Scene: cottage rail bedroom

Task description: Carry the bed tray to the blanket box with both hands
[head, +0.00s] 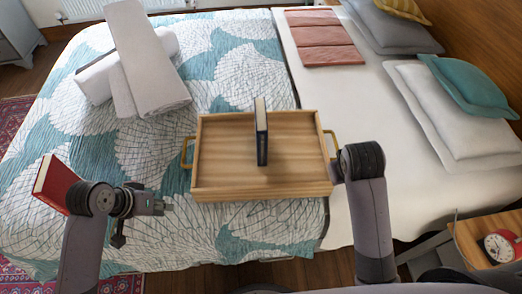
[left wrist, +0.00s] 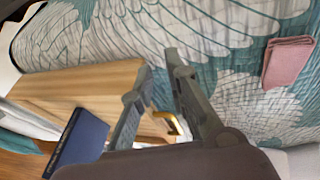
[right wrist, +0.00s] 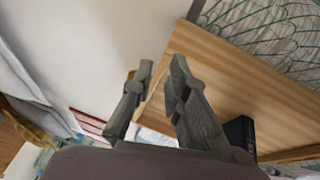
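The bed tray (head: 215,190) is a shallow wooden tray lying flat on the bed. It has brass handles at its left (head: 186,152) and right (head: 332,140) ends. A dark blue book (head: 262,135) stands upright inside it. My left gripper (head: 166,204) is open and empty, left of the tray's near left corner. In the left wrist view the left handle (left wrist: 170,122) shows near the fingers, not clearly held. My right gripper (right wrist: 163,62) is at the tray's right end, its fingers apart; the handle there is mostly hidden. I cannot identify the blanket box.
Rolled and folded white towels (head: 145,60) lie at the far left of the bed. Folded pink cloth (head: 325,38) and pillows (head: 450,110) are to the right. A nightstand with an alarm clock (head: 499,248) stands lower right.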

